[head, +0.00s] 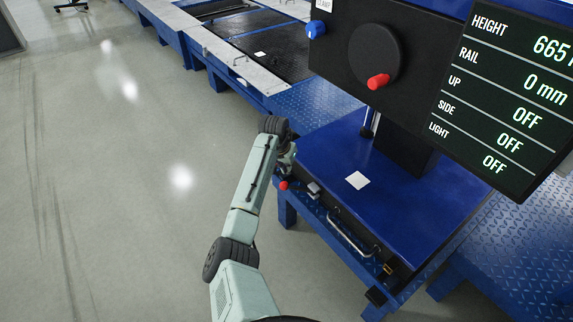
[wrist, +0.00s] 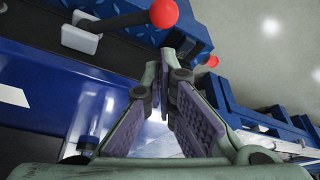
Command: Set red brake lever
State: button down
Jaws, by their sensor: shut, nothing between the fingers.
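The red brake lever shows in the wrist view as a red ball knob (wrist: 164,13) on a dark rod, running left to a pale bracket on the dark front strip of the blue cabinet. In the head view its red knob (head: 283,185) is at the cabinet's near left corner. My gripper (wrist: 166,85) is shut and empty, its fingertips meeting below the knob in the wrist picture, apart from it. In the head view my gripper (head: 287,160) is partly hidden by my arm, just above the knob. I cannot tell the lever's set position.
Open floor (head: 110,200) lies left.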

aim_at(298, 189)
jog(key=x, duration=0.6)
jog(key=shift+f, duration=0.35)
jog(key=shift+p, duration=0.35)
